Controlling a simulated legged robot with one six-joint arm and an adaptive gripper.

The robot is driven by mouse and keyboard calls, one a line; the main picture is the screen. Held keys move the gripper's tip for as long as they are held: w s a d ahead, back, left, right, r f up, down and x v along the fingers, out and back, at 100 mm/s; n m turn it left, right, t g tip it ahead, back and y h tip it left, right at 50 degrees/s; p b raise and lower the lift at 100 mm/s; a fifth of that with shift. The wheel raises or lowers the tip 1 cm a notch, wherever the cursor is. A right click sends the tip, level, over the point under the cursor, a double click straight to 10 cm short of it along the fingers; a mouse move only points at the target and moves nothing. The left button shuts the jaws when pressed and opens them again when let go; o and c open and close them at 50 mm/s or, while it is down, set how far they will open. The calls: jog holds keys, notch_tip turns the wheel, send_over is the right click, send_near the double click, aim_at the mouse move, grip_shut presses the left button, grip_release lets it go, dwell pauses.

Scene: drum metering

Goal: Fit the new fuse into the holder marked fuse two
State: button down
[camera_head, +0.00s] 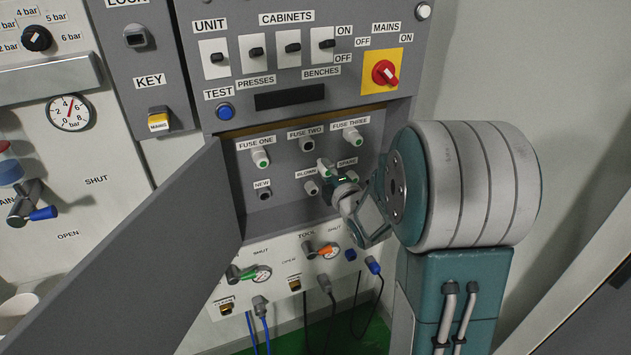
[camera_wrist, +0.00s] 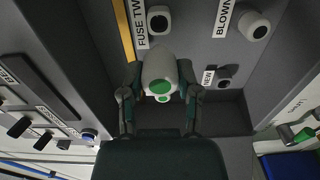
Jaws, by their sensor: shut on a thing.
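My gripper (camera_head: 337,180) is shut on a white fuse with a green end (camera_head: 325,167). In the wrist view the held fuse (camera_wrist: 161,66) sits between both fingers (camera_wrist: 160,92). The holder marked fuse two (camera_head: 306,144) looks empty, with a pale rim and dark opening. It shows just above the held fuse in the wrist view (camera_wrist: 158,20). In the head view the held fuse is below and slightly right of that holder, apparently in front of the panel. The exact gap cannot be told.
Fuse one (camera_head: 260,157) and fuse three (camera_head: 352,135) show white fuses with green ends. The blown (camera_head: 311,187) and new (camera_head: 264,193) sockets lie below, the new one dark and empty-looking. An open grey door (camera_head: 150,260) stands at left. Switches (camera_head: 265,50) are above.

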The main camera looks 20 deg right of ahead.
aim_at(328, 173)
jog(key=shift+w, duration=2.9)
jog(key=shift+w, duration=1.6)
jog(key=shift+c, duration=1.2)
grip_release()
jog(key=s, duration=1.2)
